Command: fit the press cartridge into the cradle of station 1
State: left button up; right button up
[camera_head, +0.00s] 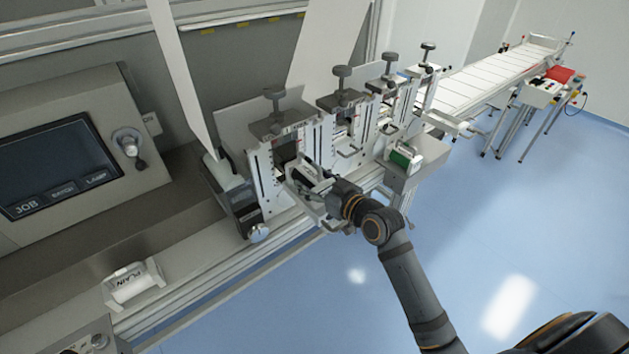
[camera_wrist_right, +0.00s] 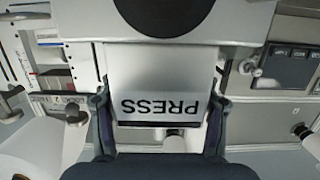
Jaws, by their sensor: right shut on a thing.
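The press cartridge (camera_wrist_right: 162,85) is a pale block with PRESS on it, upside down in the right wrist view. My right gripper (camera_wrist_right: 160,118) is shut on it, with one finger on each side. In the head view, my right gripper (camera_head: 318,190) is in front of the nearest station (camera_head: 278,150), a white upright frame with a dark screw knob. Its number is not readable. The gripper and arm hide most of the cartridge and the cradle there, so I cannot tell whether the cartridge is seated. My left gripper is not in view.
Several similar stations (camera_head: 345,110) stand in a row beyond. A green-and-white roller unit (camera_head: 405,157) sits on a grey shelf (camera_head: 423,165) to the right. A holder marked PLAIN (camera_head: 133,284) lies at lower left, below a control screen (camera_head: 55,165). Blue floor is open at right.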

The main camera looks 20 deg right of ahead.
jog(key=shift+w, duration=0.1)
dwell(0.4)
jog(key=shift+f+b, duration=1.25)
jog(key=shift+f, duration=0.1)
jog(key=o, duration=1.6)
jog(key=shift+o, duration=1.1)
jog(key=shift+f, duration=0.1)
jog(key=v, duration=0.6)
jog(key=shift+s+d, duration=0.15)
jog(key=shift+s, duration=0.15)
jog(key=shift+s+r, duration=0.2)
jog(key=shift+s, duration=0.2)
